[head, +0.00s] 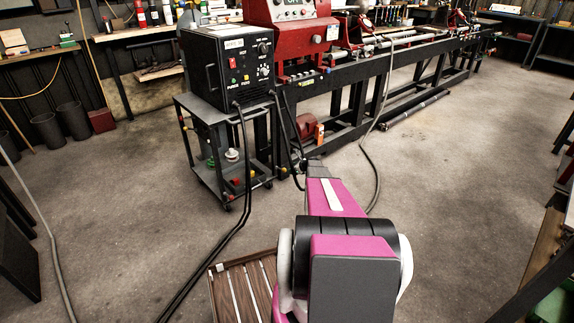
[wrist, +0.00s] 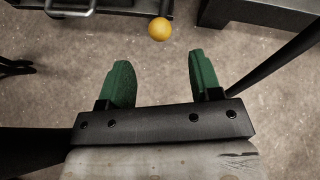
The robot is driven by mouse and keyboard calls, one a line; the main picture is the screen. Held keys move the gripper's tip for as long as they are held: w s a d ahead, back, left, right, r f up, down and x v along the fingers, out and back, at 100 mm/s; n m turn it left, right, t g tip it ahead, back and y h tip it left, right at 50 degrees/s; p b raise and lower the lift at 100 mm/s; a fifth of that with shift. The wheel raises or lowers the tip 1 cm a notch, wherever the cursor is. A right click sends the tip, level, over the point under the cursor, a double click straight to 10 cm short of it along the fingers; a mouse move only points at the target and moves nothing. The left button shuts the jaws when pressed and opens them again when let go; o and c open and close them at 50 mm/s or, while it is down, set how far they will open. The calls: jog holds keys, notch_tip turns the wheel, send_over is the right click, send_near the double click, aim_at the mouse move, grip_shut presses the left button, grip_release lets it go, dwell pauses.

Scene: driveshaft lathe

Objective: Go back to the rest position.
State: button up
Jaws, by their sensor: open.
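My gripper (wrist: 160,82) shows in the wrist view with its two green fingers spread wide apart. It is open and nothing is between the fingers. Bare concrete floor shows beyond and below them. In the head view my magenta and black arm reaches forward from the bottom centre, and the gripper at its far end is mostly hidden by the arm itself.
An orange ball-like thing (wrist: 159,28) shows beyond the fingers. A black welder-like box (head: 229,65) stands on a wheeled cart (head: 205,103) at the left. A red lathe (head: 290,35) on a long black frame runs behind. Cables (head: 240,190) cross the floor. Open floor (head: 460,150) lies right.

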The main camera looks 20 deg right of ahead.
jog(key=s+a+r+n+g, duration=0.3)
jog(key=s+a+r+n, duration=0.4)
jog(key=s+a, duration=0.3)
jog(key=s+a+r+n+g, duration=0.2)
jog(key=s+a+r+n, duration=0.6)
jog(key=a, duration=0.5)
jog(key=s+a+r+n+g+h, duration=0.1)
jog(key=s+a+r+n, duration=0.2)
jog(key=s, duration=0.6)
jog(key=s+a+r+n+g+h, duration=0.2)
jog(key=s+r+n, duration=0.3)
jog(key=s, duration=0.4)
jog(key=s+a+r+n+g+h, duration=0.1)
jog(key=s+a+r+n, duration=0.4)
jog(key=s, duration=0.5)
jog(key=shift+g+h, duration=0.3)
jog(key=shift+h, duration=0.4)
